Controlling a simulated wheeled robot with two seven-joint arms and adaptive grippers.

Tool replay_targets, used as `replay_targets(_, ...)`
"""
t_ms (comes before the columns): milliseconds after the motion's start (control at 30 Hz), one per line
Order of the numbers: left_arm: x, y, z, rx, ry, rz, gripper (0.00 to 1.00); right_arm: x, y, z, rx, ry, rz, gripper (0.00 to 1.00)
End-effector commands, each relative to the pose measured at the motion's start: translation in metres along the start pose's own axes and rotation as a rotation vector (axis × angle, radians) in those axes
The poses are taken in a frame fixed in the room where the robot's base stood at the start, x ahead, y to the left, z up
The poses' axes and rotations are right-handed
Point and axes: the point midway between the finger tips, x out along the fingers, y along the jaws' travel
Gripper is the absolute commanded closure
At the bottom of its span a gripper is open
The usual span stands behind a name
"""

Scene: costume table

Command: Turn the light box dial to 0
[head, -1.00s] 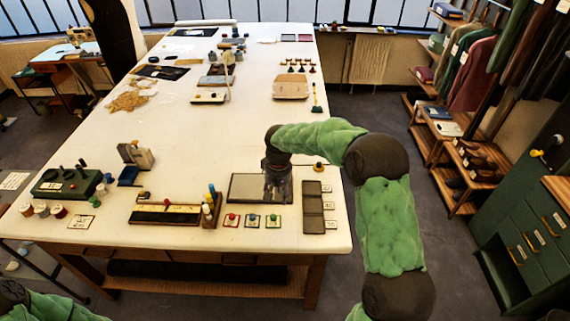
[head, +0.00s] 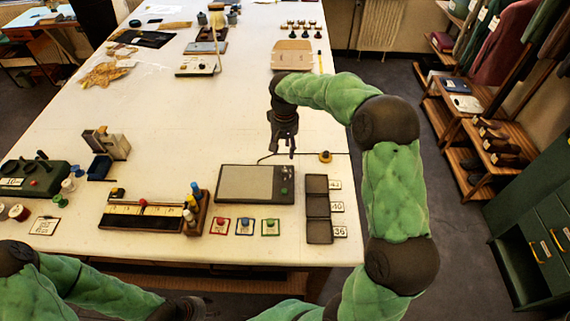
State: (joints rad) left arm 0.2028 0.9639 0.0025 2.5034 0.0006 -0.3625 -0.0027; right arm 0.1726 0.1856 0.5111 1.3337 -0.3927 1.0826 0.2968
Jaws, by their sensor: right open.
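The light box (head: 243,184) is a flat dark-framed panel with a pale grey face near the table's front right. A small green dial (head: 284,191) sits on its right side; its setting is too small to read. My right gripper (head: 290,154) is open and empty, pointing down just beyond the light box's back edge, apart from the dial. My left gripper (head: 182,308) shows only as a dark part at the bottom edge, in front of the table; its fingers cannot be made out.
Right of the light box lies a dark tray with compartments (head: 318,209). A ruler rack with bottles (head: 150,213) stands left. The table's middle is clear.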

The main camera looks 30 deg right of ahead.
Motion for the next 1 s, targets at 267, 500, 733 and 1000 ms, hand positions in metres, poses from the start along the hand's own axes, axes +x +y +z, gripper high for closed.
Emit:
replay_targets(267,0.008,-0.003,0.000,0.000,0.000,0.000,0.60,0.020,0.000,0.000,0.000,-0.001,0.000,0.53)
replay_targets(500,0.013,-0.005,-0.001,0.000,0.000,0.000,0.60,0.061,0.000,0.001,0.000,-0.004,0.001,0.53)
replay_targets(733,0.017,-0.006,-0.001,0.000,0.000,0.000,0.60,0.097,0.000,0.001,0.001,-0.002,0.000,0.53)
replay_targets(1000,0.018,-0.006,-0.001,0.000,0.000,0.000,0.60,0.114,0.000,0.000,0.000,0.001,0.000,0.53)
